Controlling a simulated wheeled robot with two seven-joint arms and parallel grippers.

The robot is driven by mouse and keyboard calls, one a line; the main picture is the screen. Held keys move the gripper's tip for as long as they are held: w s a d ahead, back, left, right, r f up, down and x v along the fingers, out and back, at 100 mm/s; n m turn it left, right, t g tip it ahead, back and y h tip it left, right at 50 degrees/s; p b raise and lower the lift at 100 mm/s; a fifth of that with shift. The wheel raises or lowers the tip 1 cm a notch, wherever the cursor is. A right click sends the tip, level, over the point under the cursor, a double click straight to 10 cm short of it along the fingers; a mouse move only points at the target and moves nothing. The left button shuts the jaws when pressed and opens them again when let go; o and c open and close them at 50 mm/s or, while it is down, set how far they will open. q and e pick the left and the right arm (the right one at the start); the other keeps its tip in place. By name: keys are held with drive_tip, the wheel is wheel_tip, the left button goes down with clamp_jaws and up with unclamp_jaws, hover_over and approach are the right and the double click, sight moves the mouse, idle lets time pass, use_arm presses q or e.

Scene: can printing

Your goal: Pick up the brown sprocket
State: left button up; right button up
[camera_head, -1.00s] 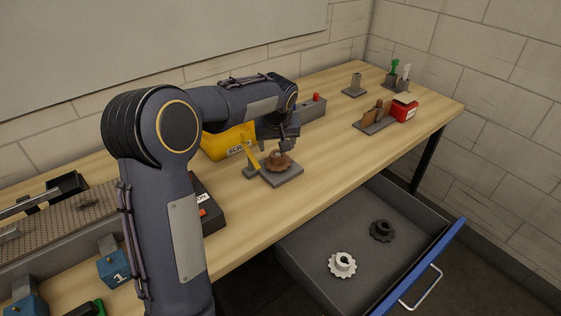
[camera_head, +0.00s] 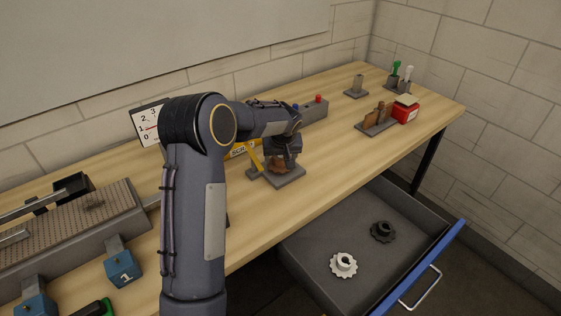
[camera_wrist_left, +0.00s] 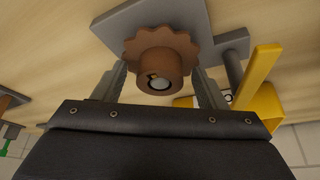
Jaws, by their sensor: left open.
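The brown sprocket (camera_head: 279,165) sits on a grey square plate (camera_head: 292,180) on the workbench, partly hidden by my left gripper in the head view. My left gripper (camera_head: 283,160) is directly over it, pointing down. In the left wrist view the sprocket (camera_wrist_left: 155,58) shows its toothed rim and round hub. The two fingers of the gripper (camera_wrist_left: 160,85) are on either side of the hub, with the jaws open and a gap visible at each side. My right gripper is not in view.
A yellow pointer (camera_head: 254,157) stands beside the plate, close to the gripper. An open drawer (camera_head: 320,275) below holds a white sprocket (camera_head: 343,265) and a black sprocket (camera_head: 383,231). A red box (camera_head: 405,109) is at the right.

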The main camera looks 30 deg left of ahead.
use_arm(q)
drive_tip(key=c, duration=1.1)
drive_tip(key=shift+c, duration=0.2)
drive_tip(key=shift+r, duration=0.15)
wheel_tip(320, 180, up, 14)
drive_tip(key=p, duration=0.2)
